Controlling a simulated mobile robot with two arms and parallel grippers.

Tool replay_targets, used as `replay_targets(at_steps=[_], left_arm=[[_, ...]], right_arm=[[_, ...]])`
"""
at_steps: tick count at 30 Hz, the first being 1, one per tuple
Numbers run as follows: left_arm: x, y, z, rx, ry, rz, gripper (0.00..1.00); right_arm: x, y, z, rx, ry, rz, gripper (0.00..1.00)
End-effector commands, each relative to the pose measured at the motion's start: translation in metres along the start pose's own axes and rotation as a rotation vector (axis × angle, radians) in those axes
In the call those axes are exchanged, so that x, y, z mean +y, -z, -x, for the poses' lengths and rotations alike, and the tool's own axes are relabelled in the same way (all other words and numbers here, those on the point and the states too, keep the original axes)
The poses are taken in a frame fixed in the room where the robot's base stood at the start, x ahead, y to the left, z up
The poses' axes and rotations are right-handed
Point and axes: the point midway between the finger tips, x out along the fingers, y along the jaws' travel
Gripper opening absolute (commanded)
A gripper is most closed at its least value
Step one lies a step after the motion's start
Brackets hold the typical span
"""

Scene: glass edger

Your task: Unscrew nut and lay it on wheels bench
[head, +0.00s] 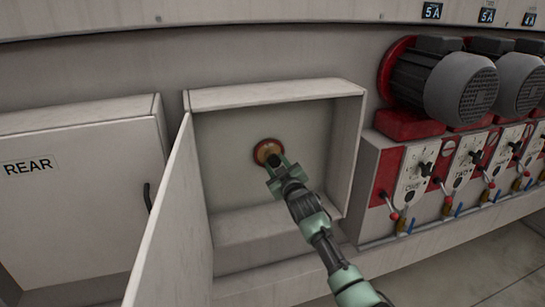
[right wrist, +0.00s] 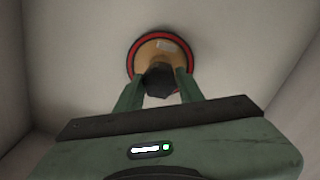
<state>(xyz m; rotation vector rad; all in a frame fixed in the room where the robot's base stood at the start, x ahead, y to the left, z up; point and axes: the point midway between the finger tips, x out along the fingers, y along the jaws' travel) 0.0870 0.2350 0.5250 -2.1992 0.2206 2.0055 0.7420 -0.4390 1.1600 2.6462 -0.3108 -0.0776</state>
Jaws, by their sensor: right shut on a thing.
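The nut (right wrist: 161,80) is dark and sits at the centre of an orange-tan wheel with a red rim (right wrist: 158,45) on the back wall of an open cabinet. The wheel also shows in the head view (head: 267,150). My right gripper (right wrist: 160,88) reaches into the cabinet and is shut on the nut, one finger on each side. My left gripper is not in view. The wheels bench is not clearly identifiable in these views.
The open cabinet (head: 274,95) has its door (head: 172,220) swung out on the left. A closed cabinet marked REAR (head: 80,210) stands further left. Motors (head: 440,85) and a row of lever panels (head: 412,180) stand to the right. Floor (head: 490,270) is clear at lower right.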

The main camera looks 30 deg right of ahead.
Motion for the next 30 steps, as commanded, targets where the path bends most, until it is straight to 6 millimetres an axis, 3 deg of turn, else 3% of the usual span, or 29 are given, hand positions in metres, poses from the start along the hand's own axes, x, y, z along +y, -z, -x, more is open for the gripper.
replay_targets(at_steps=[4,9,16,17,18,30], left_arm=[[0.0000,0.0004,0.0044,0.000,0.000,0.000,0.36],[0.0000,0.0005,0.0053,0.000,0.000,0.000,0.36],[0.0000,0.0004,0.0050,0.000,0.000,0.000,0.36],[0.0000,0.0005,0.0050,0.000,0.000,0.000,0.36],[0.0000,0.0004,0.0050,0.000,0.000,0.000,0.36],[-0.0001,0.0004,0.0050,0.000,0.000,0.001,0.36]], right_arm=[[0.0010,0.0014,0.0002,0.002,0.001,0.445,0.00],[0.0006,0.0010,0.0003,0.001,-0.001,0.713,0.00],[0.0004,0.0010,0.0002,0.001,-0.002,0.726,0.00],[0.0004,0.0010,0.0002,0.001,-0.002,0.726,0.46],[0.0004,0.0011,0.0002,0.001,-0.002,0.725,0.53],[0.0004,0.0004,0.0003,0.000,-0.002,0.720,0.53]])
